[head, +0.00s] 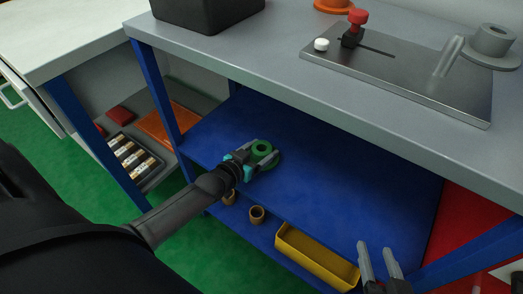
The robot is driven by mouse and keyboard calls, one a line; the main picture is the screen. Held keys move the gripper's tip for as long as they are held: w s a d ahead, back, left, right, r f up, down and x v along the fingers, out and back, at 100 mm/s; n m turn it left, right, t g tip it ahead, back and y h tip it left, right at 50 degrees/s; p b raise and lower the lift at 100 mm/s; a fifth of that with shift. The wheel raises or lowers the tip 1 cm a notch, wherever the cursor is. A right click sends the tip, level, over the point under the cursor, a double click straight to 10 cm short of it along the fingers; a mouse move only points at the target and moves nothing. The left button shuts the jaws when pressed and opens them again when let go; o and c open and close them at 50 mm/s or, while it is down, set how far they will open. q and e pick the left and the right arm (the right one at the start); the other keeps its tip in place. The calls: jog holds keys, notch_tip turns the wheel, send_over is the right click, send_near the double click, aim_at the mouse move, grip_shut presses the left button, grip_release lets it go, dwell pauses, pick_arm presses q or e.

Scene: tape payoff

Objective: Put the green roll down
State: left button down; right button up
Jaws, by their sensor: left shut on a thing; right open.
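The green roll (262,148) is a small ring with a hole in its middle. My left gripper (259,157) is shut on it, with a finger on either side of the ring. It is over the blue shelf (345,185) below the grey worktop. I cannot tell whether the roll touches the shelf or is held just above it. My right gripper (378,262) is open and empty at the lower right, in front of the shelf's front edge.
The grey worktop (270,62) overhangs the shelf and carries a metal plate (400,85) with a red-knobbed fixture. A yellow bin (315,262) and brown rolls (257,214) sit lower down. The blue shelf right of the roll is bare. A blue post (157,90) stands left.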

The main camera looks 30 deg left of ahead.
pick_arm(q)
jog(key=shift+f, duration=0.15)
grip_release()
dwell(0.4)
